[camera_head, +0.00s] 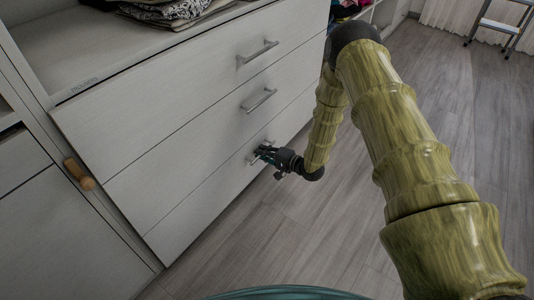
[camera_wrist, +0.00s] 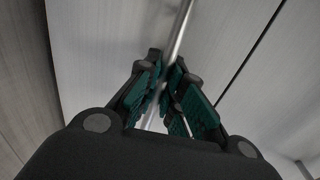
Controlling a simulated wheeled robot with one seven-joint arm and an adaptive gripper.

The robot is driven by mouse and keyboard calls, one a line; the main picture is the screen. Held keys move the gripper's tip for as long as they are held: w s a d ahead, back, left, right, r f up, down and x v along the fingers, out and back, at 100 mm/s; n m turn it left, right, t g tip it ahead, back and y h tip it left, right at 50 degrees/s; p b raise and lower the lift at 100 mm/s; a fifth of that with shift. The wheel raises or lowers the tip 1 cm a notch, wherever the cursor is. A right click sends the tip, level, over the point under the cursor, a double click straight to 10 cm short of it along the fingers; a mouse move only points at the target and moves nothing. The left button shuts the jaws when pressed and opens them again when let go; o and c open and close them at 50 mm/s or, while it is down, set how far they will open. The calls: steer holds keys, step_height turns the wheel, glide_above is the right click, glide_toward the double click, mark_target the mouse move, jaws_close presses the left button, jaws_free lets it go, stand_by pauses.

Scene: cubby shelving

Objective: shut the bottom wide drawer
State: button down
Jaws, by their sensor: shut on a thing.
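The bottom wide drawer (camera_head: 200,208) is the lowest of three pale grey wood-grain fronts in the head view. Its front looks about level with the two above, and I see no clear gap around it. My gripper (camera_head: 262,152) is at its bar handle (camera_head: 251,159), reaching in from the right. In the wrist view the metal handle (camera_wrist: 181,30) runs between the green-padded fingers of my gripper (camera_wrist: 164,68), which are shut on it. The fingers hide part of the handle.
The middle drawer (camera_head: 190,135) and top drawer (camera_head: 170,82) have similar bar handles. Folded cloth (camera_head: 175,10) lies on the open shelf above. A cabinet door with a wooden knob (camera_head: 80,174) is at left. Bare floor (camera_head: 290,225) lies in front; a step ladder (camera_head: 500,25) stands far right.

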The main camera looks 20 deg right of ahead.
steer(key=shift+w+a+r, duration=0.1)
steer(key=shift+w+a, duration=0.05)
steer(key=shift+w, duration=0.05)
steer(key=c, duration=1.5)
jaws_free()
steer(key=shift+a, duration=0.1)
steer(key=shift+s+d, duration=0.1)
steer(key=shift+d, duration=0.1)
steer(key=shift+s+d, duration=0.15)
steer(key=shift+s, duration=0.05)
steer(key=v, duration=1.1)
steer(key=shift+s+d, duration=0.15)
